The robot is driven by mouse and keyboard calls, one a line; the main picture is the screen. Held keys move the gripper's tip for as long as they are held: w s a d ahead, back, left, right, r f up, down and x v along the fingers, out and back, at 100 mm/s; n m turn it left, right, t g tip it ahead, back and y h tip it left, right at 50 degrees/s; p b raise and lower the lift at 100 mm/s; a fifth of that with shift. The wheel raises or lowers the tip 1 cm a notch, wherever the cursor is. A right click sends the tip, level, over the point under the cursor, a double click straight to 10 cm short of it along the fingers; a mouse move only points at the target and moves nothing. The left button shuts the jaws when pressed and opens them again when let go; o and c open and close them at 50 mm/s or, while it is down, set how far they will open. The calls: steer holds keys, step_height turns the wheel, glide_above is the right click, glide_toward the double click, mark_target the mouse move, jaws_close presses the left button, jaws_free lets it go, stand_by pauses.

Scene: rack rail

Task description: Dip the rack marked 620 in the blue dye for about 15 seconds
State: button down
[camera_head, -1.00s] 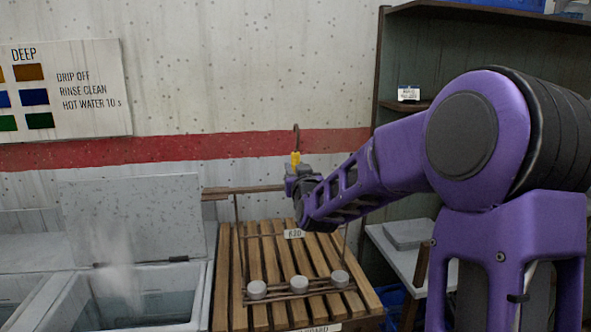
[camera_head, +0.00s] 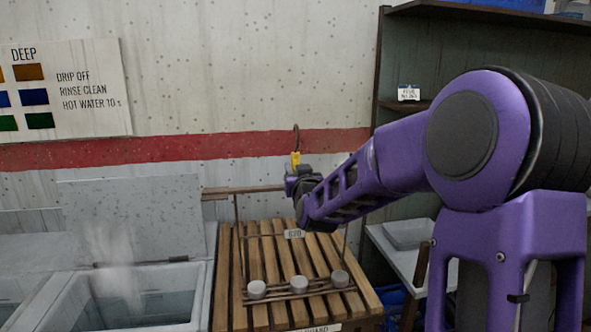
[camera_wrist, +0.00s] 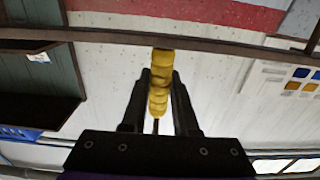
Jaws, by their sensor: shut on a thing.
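My gripper (camera_head: 297,182) is shut on the yellow grip (camera_head: 295,160) of a hooked rack. In the wrist view the fingers (camera_wrist: 159,88) close on both sides of the yellow grip (camera_wrist: 160,66). The rack (camera_head: 238,245) is a thin brown frame with a white tag (camera_head: 294,234) that appears to read 620. Several pale round pieces (camera_head: 299,284) sit along its bottom bar. The rack is upright in front of or above a slatted wooden board (camera_head: 225,275); I cannot tell whether it touches it. No blue dye is identifiable.
A brown rail (camera_head: 225,191) runs behind the rack and shows in the wrist view (camera_wrist: 230,50). An open vat (camera_head: 203,300) with steam and greyish liquid stands left, its lid (camera_head: 150,215) raised. A wall chart (camera_head: 90,85) hangs above. Shelving (camera_head: 400,50) and a light tray (camera_head: 408,236) are right.

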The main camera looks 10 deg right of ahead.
mark_target(296, 157)
steer(key=shift+r, duration=0.15)
steer(key=shift+r+p, duration=0.4)
steer(key=shift+r, duration=1.15)
steer(key=shift+s, duration=0.1)
steer(key=s+b, duration=0.1)
steer(key=s, duration=0.7)
steer(key=shift+s+b, duration=0.3)
steer(key=shift+s, duration=0.1)
steer(key=c, duration=1.4)
jaws_free()
jaws_close()
steer(key=shift+r, duration=0.15)
